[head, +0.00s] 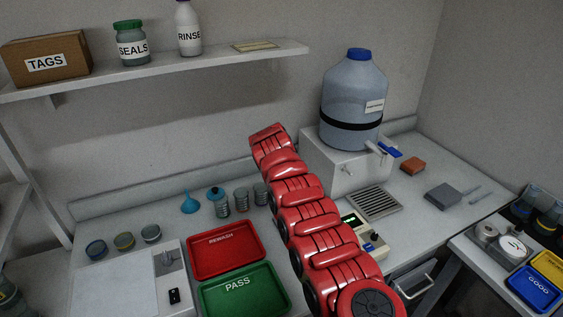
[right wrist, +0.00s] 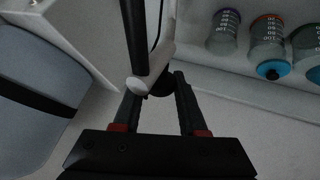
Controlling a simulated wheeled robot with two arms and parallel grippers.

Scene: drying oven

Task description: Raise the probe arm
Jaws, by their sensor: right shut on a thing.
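My right gripper (right wrist: 157,98) is shut on the probe arm (right wrist: 137,84) in the right wrist view. The visible part of the probe arm is a white joint with a black rod and a thin dark cable; its dark part sits between my two fingers. In the head view my red right arm crosses the middle of the bench and hides the probe arm and my right gripper. A bench meter (head: 372,242) with a lit green display shows just right of my arm. My left gripper is not in view.
A large blue-capped water jug (head: 352,95) stands on a white box behind the meter. Several sample jars (head: 240,199) and a blue funnel (head: 190,203) stand left of my arm. A red REWASH tray (head: 226,272) and green PASS tray (head: 243,311) lie in front.

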